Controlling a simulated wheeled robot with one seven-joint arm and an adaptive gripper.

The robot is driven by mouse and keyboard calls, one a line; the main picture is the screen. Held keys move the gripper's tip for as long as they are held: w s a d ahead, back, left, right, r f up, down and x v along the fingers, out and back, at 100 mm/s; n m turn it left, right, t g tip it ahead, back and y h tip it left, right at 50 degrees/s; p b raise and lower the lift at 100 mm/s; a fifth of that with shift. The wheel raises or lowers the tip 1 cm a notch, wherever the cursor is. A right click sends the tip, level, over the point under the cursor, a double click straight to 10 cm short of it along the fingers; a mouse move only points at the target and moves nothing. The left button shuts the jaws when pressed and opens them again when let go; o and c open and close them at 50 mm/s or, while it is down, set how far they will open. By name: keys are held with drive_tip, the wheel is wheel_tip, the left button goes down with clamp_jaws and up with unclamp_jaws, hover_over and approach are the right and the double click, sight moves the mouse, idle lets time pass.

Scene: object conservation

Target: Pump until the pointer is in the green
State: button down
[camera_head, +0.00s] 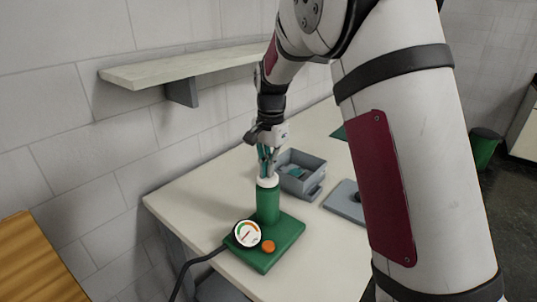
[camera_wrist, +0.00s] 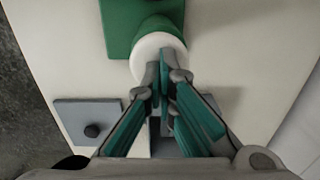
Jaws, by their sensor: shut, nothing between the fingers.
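The green pump (camera_head: 268,206) stands upright on its green base (camera_head: 291,228) near the front of the table. Its white round top (camera_head: 267,181) also shows in the wrist view (camera_wrist: 146,52). A round gauge (camera_head: 247,234) with a coloured rim sits at the front of the base. A thin red pointer shows on its face, but the exact reading is too small to tell. My gripper (camera_head: 267,173) is shut and empty, pointing down, with its fingertips at the white top. In the wrist view the fingertips (camera_wrist: 165,60) overlap the top; I cannot tell whether they touch it.
An orange button (camera_head: 268,246) is beside the gauge. A grey open box (camera_head: 316,165) stands behind the pump. A grey lid with a dark knob (camera_wrist: 70,112) lies on the table. A shelf (camera_head: 190,66) juts from the wall. A black hose (camera_head: 188,264) leaves the gauge.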

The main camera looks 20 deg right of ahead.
wheel_tip(320, 180, up, 12)
drive_tip(key=shift+d, duration=0.15)
idle(0.3)
drive_tip(key=shift+s, duration=0.1)
idle(1.5)
wheel_tip(320, 180, up, 7)
drive_tip(key=w+a, duration=0.1)
drive_tip(key=shift+w+g, duration=0.2)
drive_tip(key=shift+g, duration=0.1)
drive_tip(key=shift+f, duration=0.15)
drive_tip(key=f+p, duration=0.1)
drive_tip(key=f, duration=0.7)
drive_tip(key=f+p, duration=0.1)
drive_tip(key=f, duration=0.3)
drive_tip(key=shift+s+f+p, duration=0.3)
drive_tip(key=shift+f+p, duration=0.05)
drive_tip(key=shift+f, duration=0.05)
drive_tip(key=shift+w+f, duration=0.1)
drive_tip(key=shift+f, duration=0.4)
